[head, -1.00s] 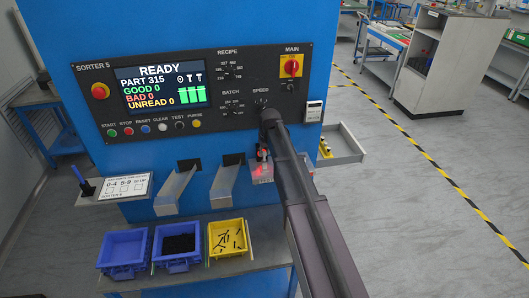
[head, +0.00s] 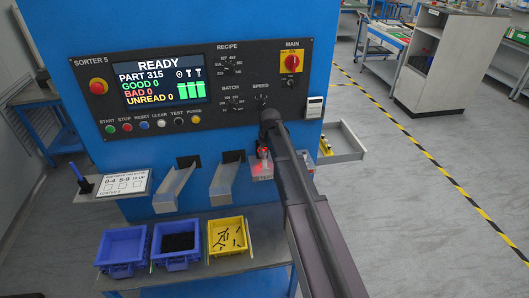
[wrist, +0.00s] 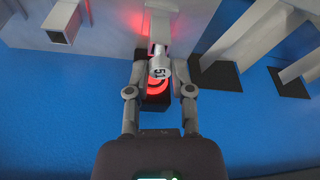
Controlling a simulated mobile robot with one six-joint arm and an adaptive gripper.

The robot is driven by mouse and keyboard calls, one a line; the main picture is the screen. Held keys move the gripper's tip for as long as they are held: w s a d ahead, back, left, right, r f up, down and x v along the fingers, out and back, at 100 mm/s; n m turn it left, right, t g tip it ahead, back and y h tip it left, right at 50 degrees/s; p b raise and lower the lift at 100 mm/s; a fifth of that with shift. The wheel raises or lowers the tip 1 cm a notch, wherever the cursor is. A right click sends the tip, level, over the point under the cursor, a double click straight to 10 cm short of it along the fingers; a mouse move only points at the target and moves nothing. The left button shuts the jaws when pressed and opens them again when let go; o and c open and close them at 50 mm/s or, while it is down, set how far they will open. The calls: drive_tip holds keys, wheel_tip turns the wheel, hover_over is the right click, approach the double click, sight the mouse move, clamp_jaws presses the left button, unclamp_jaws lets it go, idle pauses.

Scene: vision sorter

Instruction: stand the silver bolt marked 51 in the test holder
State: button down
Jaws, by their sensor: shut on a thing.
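The silver bolt (wrist: 157,71) shows in the wrist view with its head toward the camera, marked 51. My gripper (wrist: 160,62) is shut on it, one finger on each side. Below the bolt in the wrist view is a dark block (wrist: 150,104) with a glowing red ring, partly covered by the bolt head. In the head view, the grey test holder (head: 262,174) sits on the machine front, just left of my arm, with red light above it. My gripper is mostly hidden behind my arm there. I cannot tell whether the bolt is seated in the holder.
The blue sorter's panel (head: 205,88) is above, its screen reading READY. Two chutes (head: 173,184) (head: 222,183) are left of the holder; an open drawer (head: 343,146) is right. Two blue bins (head: 122,270) (head: 177,263) and a yellow bin (head: 228,251) with dark bolts stand below.

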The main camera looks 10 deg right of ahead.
sight(265, 153)
drive_tip(key=shift+f+b, duration=0.3)
drive_tip(key=shift+f, duration=0.05)
idle(0.3)
drive_tip(key=shift+c, duration=2.1)
unclamp_jaws()
drive_tip(key=o, duration=0.4)
drive_tip(key=shift+r, duration=0.15)
drive_tip(key=shift+r+p, duration=3.9)
drive_tip(key=shift+p, duration=0.15)
